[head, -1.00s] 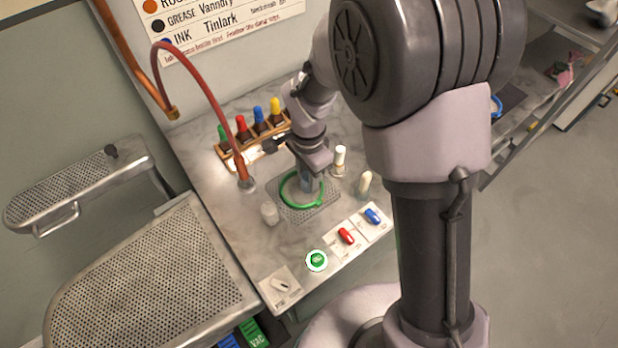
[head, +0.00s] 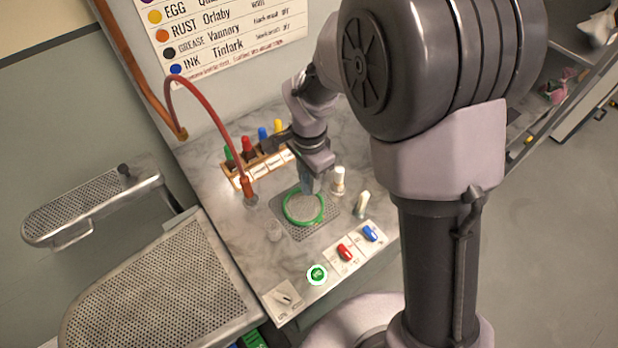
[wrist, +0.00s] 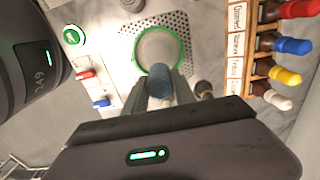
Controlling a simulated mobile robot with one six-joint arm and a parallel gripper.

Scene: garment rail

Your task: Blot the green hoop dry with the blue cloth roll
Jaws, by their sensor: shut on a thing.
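The green hoop (head: 290,217) lies on the perforated metal plate (head: 328,212) set in the marble counter, with pale material inside its ring. It also shows in the wrist view (wrist: 137,51). My gripper (head: 309,190) is over the hoop's far right edge, pointing down. In the wrist view its fingers (wrist: 160,92) are shut on the blue cloth roll (wrist: 159,80), whose end is at the hoop's edge. I cannot tell whether the roll touches the hoop.
A wooden rack (head: 264,166) with several colour-capped bottles stands behind. A red hose (head: 213,96) arches at left. Red (head: 345,252) and blue (head: 370,233) switches lie in front.

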